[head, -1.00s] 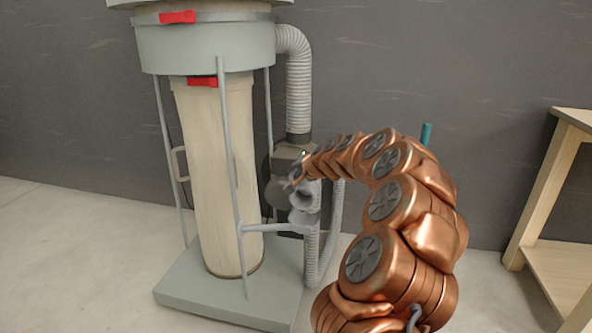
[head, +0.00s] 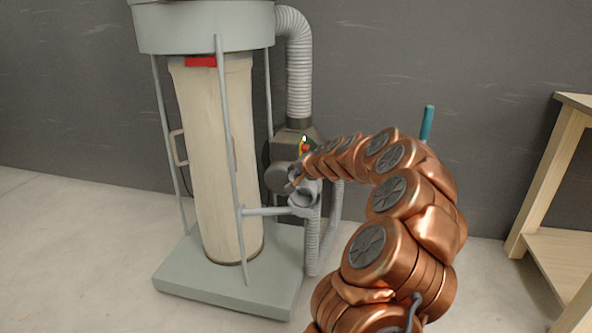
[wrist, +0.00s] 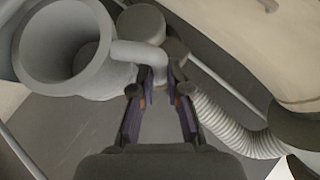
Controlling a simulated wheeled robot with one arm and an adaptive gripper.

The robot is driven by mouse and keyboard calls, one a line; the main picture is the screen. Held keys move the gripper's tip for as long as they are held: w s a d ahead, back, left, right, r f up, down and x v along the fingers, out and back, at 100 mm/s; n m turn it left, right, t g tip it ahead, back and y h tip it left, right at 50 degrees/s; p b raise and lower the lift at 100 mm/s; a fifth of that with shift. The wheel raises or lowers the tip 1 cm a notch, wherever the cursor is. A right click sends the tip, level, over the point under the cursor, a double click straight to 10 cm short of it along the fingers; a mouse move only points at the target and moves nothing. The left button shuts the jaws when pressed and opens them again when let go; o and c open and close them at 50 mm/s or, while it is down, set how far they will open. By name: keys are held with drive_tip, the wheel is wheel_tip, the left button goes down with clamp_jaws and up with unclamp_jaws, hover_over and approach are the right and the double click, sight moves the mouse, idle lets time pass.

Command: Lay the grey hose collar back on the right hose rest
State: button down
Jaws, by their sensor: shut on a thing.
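The grey hose collar (head: 304,196) is a short open tube at the top of a ribbed hose, beside the dust collector. In the wrist view the collar (wrist: 100,72) fills the upper left, its round mouth toward the camera. My gripper (wrist: 160,88) is shut on the collar's bent side handle. In the head view my gripper (head: 297,179) is small and partly hidden by my arm. The right hose rest (head: 266,211) is a grey bar from the front post. Its end meets the collar's lower side in the picture; whether they touch I cannot tell.
The dust collector's grey base (head: 225,285) stands on the floor with a pale filter bag (head: 215,150) and posts above. The motor (head: 285,160) is close behind the gripper. A wooden table (head: 555,190) stands at the right. The floor at front left is clear.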

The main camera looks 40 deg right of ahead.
drive_tip(key=c, duration=1.1)
unclamp_jaws()
drive_tip(key=v, duration=1.2)
